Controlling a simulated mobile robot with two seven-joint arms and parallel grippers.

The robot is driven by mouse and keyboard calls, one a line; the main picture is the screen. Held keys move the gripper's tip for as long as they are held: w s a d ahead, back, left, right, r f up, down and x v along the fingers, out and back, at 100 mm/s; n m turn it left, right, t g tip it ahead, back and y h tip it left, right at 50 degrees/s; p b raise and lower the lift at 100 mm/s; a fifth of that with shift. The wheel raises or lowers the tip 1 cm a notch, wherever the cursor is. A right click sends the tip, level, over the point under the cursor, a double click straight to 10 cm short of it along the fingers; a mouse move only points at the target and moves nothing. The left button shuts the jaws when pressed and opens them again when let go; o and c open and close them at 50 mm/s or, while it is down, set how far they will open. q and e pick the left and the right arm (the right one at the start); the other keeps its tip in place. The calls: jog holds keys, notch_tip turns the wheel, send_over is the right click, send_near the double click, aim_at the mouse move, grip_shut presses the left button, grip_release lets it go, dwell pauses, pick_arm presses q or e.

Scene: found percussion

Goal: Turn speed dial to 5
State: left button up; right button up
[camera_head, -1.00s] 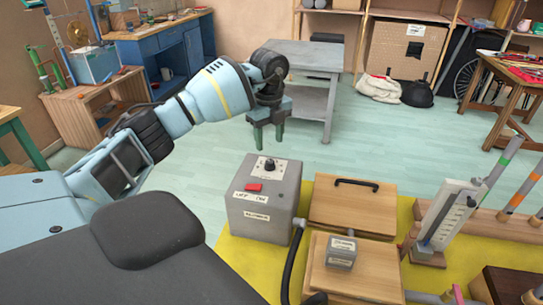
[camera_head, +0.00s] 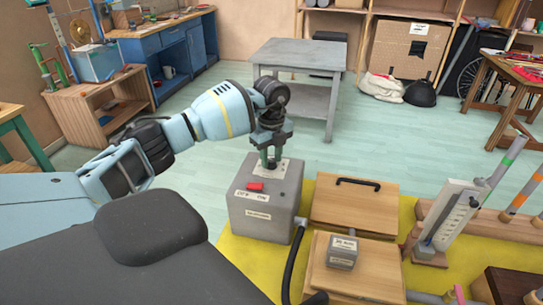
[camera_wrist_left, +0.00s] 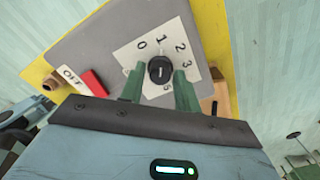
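The grey control box (camera_head: 262,217) stands on the yellow surface, with the speed dial on its top panel. In the left wrist view the black round dial (camera_wrist_left: 160,70) sits on a white plate (camera_wrist_left: 128,56) with numbers around it. A short light mark on the knob lies roughly in line with the 1. My left gripper (camera_head: 271,158) is over the box top, pointing down. In the wrist view its green fingers (camera_wrist_left: 159,76) stand on either side of the dial, with a small gap showing at each side. My right gripper is out of view.
A red switch (camera_head: 255,187) is on the box near the dial; it also shows beside an OFF label in the wrist view. A black hose (camera_head: 293,262) leaves the box. Wooden boxes (camera_head: 352,208) stand to the right. A grey table (camera_head: 300,55) is behind.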

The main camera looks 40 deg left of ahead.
pick_arm(q)
jog(key=c, duration=0.5)
